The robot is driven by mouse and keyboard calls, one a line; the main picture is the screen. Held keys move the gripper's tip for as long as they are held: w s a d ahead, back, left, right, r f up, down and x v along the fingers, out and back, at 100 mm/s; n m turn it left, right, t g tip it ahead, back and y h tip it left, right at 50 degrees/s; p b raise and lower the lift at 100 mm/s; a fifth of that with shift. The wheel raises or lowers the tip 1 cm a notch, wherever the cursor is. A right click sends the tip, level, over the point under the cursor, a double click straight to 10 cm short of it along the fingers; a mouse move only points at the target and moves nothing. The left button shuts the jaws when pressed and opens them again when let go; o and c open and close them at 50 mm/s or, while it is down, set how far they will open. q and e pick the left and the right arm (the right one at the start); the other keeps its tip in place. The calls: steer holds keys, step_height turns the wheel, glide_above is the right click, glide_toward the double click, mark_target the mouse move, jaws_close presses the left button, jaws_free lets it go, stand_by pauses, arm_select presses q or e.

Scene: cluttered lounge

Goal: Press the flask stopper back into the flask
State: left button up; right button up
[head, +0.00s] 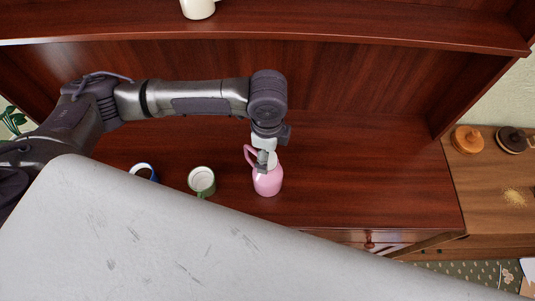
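The pink flask (268,184) stands upright on the dark red wooden cabinet top, with its looped handle toward the upper left. My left gripper (263,164) points down right at the flask's mouth, and its fingers cover the top of the flask. I cannot make out the stopper; the fingers hide the flask's mouth. At this size I cannot tell whether the fingers are open or shut, or whether they hold anything. My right gripper is not in view.
A green mug (202,182) and a blue-rimmed mug (143,170) stand left of the flask. A shelf (330,27) with a cream mug (198,8) runs above. A side table at right bears an orange pot (467,139) and a dark pot (512,140). The cabinet top (370,185) right of the flask is clear.

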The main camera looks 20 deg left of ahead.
arm_select(q)
step_height(320, 180, up, 10)
stand_by(0.3)
steer(key=shift+s+f, duration=0.1)
steer(key=shift+f, duration=0.05)
stand_by(0.3)
